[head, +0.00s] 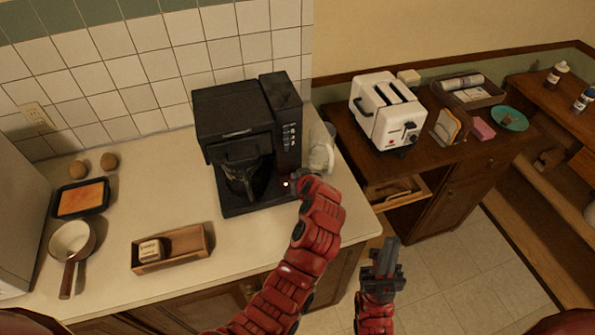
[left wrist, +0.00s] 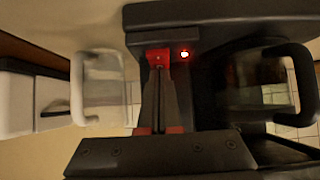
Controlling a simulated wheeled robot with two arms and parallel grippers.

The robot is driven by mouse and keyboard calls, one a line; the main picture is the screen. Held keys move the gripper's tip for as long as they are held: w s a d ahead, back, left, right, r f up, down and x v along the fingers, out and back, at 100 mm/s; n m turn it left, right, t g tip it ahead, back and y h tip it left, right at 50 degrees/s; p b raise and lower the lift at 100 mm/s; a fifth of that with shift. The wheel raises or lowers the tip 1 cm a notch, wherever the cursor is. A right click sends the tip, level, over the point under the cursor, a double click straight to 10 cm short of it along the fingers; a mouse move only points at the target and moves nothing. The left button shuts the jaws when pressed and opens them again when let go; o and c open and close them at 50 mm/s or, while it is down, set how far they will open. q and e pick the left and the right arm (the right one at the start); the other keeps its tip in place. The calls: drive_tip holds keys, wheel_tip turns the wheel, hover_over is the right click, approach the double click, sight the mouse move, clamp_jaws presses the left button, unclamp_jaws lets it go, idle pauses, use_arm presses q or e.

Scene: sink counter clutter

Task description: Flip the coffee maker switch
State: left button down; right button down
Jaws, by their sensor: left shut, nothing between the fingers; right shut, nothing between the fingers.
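The black coffee maker (head: 240,125) stands on the counter, and its dark front shows close up in the left wrist view (left wrist: 215,20). A small red light (left wrist: 184,54) glows on it; a bright spot also shows in the head view (head: 285,184). My left gripper (head: 292,180) is shut and empty at the machine's lower right front. In the left wrist view its fingertips (left wrist: 158,75) meet a red piece (left wrist: 158,55) beside the light. I cannot tell whether this is the switch. My right gripper (head: 387,246) is shut and empty, away from the counter front.
A clear glass jug (head: 321,150) stands close to the machine's right side. The white toaster (head: 386,112) is on the brown cabinet beyond. A wooden tray (head: 150,266), saucepan (head: 70,240) and black baking pan (head: 82,198) occupy the counter's left part.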

use_arm(q)
drive_tip(key=shift+w+a+f+b, duration=0.15)
drive_tip(key=shift+f+b, duration=0.2)
drive_tip(key=shift+b, duration=0.35)
drive_tip(key=shift+g, duration=0.3)
drive_tip(key=shift+r, duration=0.1)
drive_tip(key=shift+w, duration=0.1)
drive_tip(key=shift+w+b, duration=0.3)
drive_tip(key=shift+b, duration=0.2)
drive_tip(key=shift+w+a+r, duration=0.1)
drive_tip(key=shift+w+a, duration=0.05)
drive_tip(key=shift+w, duration=0.25)
drive_tip(key=shift+r, duration=0.1)
